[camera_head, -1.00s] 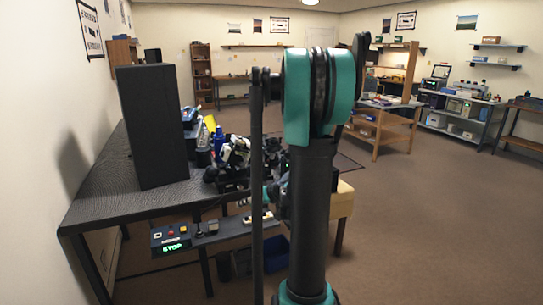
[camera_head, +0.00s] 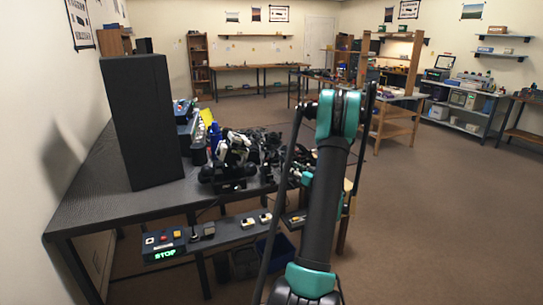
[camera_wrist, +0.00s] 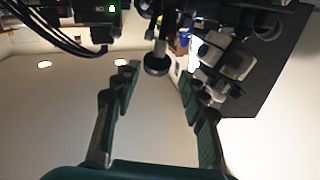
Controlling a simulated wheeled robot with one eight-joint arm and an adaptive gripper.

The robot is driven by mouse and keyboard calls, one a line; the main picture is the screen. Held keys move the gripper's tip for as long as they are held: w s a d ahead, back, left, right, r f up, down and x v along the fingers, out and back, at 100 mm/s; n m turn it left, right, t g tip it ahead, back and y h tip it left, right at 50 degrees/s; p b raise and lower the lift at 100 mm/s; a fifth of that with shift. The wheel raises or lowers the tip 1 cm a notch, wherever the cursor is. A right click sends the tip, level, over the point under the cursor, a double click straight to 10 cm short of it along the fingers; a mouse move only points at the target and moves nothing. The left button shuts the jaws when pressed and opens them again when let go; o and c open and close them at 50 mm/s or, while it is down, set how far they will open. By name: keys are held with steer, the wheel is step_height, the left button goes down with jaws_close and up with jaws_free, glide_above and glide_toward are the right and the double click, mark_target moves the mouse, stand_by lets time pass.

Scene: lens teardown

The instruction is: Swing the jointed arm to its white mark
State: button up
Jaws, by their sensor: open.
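In the wrist view my gripper (camera_wrist: 158,82) is open, with one finger on each side of the picture. A dark round knob (camera_wrist: 157,64) on a silver stem shows between the fingertips, and I see no finger closed on it. A white and black jointed device (camera_wrist: 228,58) lies just right of it, beside the right finger. In the head view a white and black jointed device (camera_head: 232,152) stands on the dark table (camera_head: 90,200). My arm hides most of my gripper there. I cannot make out the white mark, nor tell which part is the jointed arm.
A tall black panel (camera_head: 140,120) stands on the table's left. A control box with a green STOP display (camera_head: 164,246) sits on the low front ledge. Dark cables (camera_wrist: 50,35) cross the wrist view's upper left. The floor at right is open.

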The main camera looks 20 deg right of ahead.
mark_target(273, 156)
steer(key=x, duration=1.6)
steer(key=shift+a, duration=0.1)
jaws_close()
